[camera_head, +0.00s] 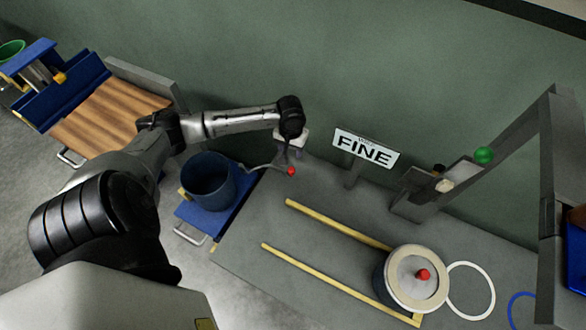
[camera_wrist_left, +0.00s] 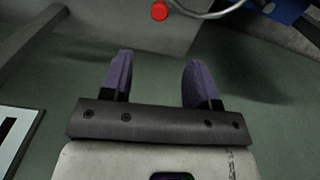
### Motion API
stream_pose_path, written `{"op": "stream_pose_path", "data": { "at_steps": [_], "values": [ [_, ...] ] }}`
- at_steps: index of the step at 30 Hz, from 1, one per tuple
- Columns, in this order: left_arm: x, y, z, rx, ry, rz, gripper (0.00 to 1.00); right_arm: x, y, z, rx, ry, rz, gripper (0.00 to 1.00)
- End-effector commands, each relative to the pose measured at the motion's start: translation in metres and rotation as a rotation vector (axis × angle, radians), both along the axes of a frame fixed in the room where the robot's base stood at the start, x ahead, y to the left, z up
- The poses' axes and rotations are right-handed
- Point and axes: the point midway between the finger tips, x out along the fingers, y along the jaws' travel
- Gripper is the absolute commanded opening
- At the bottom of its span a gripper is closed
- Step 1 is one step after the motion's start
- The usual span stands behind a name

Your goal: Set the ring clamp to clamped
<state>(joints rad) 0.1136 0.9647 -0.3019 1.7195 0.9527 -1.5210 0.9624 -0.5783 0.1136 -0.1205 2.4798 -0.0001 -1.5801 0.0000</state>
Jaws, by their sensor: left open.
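A dark blue open drum (camera_head: 208,182) stands at the left end of the grey table. A thin curved metal bar from its rim side ends in a red ball (camera_head: 291,171); I take this bar as the ring clamp's lever, but the ring itself is hard to make out. The red ball also shows in the left wrist view (camera_wrist_left: 160,11), with the bar running right from it. My left gripper (camera_head: 289,157) is open and empty, just behind the ball. In the wrist view the ball lies beyond its purple fingertips (camera_wrist_left: 157,72), apart from them. My right gripper is not in view.
A FINE sign (camera_head: 365,149) stands right of the gripper near the green wall. Two yellow rails (camera_head: 335,222) lead to a pale-lidded drum (camera_head: 405,292) with a red knob. A white ring (camera_head: 470,291) lies beside it. The table's middle is clear.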

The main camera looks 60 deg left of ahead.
Motion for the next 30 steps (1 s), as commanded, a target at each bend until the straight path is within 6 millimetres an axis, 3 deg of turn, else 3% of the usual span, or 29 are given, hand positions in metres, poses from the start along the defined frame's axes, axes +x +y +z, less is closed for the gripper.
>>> {"op": "stream_pose_path", "data": {
  "at_steps": [18, 30],
  "values": [
    [-0.001, 0.000, -0.106, 0.002, 0.001, 0.002, 0.55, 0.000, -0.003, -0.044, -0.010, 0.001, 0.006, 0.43],
    [0.000, 0.000, -0.133, 0.001, 0.000, 0.001, 0.55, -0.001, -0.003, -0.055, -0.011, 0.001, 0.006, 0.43]
  ]
}}
